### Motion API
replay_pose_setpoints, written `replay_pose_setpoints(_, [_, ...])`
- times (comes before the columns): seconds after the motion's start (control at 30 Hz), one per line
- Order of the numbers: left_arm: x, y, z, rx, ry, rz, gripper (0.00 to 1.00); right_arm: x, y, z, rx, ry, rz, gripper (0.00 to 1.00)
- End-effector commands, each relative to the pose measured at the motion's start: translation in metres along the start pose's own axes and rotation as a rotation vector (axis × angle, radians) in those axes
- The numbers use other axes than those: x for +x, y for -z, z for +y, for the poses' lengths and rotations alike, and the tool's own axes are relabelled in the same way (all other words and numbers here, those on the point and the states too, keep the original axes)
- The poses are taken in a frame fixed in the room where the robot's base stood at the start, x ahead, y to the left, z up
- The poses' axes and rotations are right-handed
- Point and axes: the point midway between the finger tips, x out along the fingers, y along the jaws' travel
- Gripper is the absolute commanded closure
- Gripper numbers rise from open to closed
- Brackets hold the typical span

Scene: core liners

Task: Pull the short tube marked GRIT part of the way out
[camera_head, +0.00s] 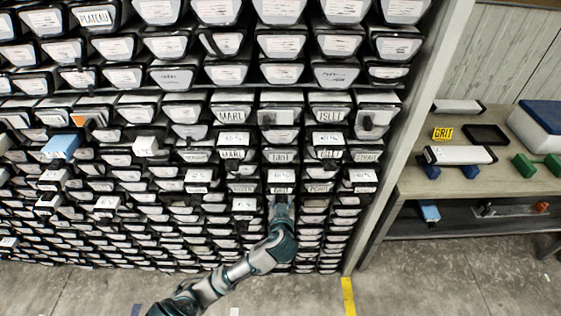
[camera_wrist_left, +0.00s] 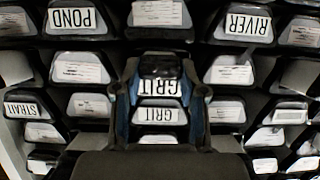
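A tube end with a GRIT label (camera_head: 281,189) sits in the rack's lower middle column in the head view. My left gripper (camera_head: 282,206) is right at it, reaching up from below. In the left wrist view, my left gripper's fingers (camera_wrist_left: 160,92) stand apart on either side of a tube end labelled GRIT (camera_wrist_left: 160,84). Whether they touch it cannot be told. A second GRIT label (camera_wrist_left: 158,114) shows between the fingers, nearer the wrist. Another GRIT label (camera_head: 281,155) is higher in the same column in the head view. My right gripper is not in view.
Neighbouring tube ends crowd the rack, among them POND (camera_wrist_left: 70,17) and RIVER (camera_wrist_left: 248,24). A rack post (camera_head: 394,135) stands to the right.

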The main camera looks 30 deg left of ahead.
Motion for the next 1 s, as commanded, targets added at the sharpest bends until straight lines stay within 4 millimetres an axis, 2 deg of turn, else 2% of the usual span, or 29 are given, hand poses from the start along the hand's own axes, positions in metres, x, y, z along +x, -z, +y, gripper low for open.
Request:
replay_pose_setpoints(0.27, [-0.003,0.002,0.000,-0.002,-0.001,0.009,1.00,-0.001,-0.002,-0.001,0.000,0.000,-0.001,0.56])
replay_pose_setpoints(1.0, [-0.061,-0.024,0.001,-0.001,-0.002,0.002,1.00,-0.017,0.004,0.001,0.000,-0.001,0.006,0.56])
